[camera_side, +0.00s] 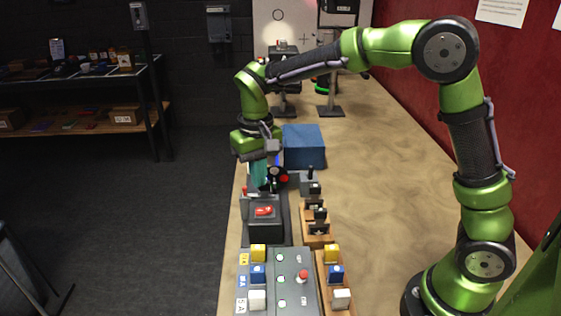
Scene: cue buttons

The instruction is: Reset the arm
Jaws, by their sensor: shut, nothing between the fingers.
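My arm arches from the right side of the table over to the left. My gripper (262,186) hangs near the table's left edge, pointing down, with its fingers shut and nothing held. It is just behind a dark box with a red rocker switch (263,211) on top. A round black and red part (279,175) shows right beside the gripper. Whether the gripper touches any of these parts cannot be told.
A grey panel (290,262) with green lights and a red-topped lever is in front, flanked by yellow, blue and white cubes (257,272). A wooden rack (316,222) stands behind it. A blue box (304,146) lies farther back. The table's right middle (385,215) is clear.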

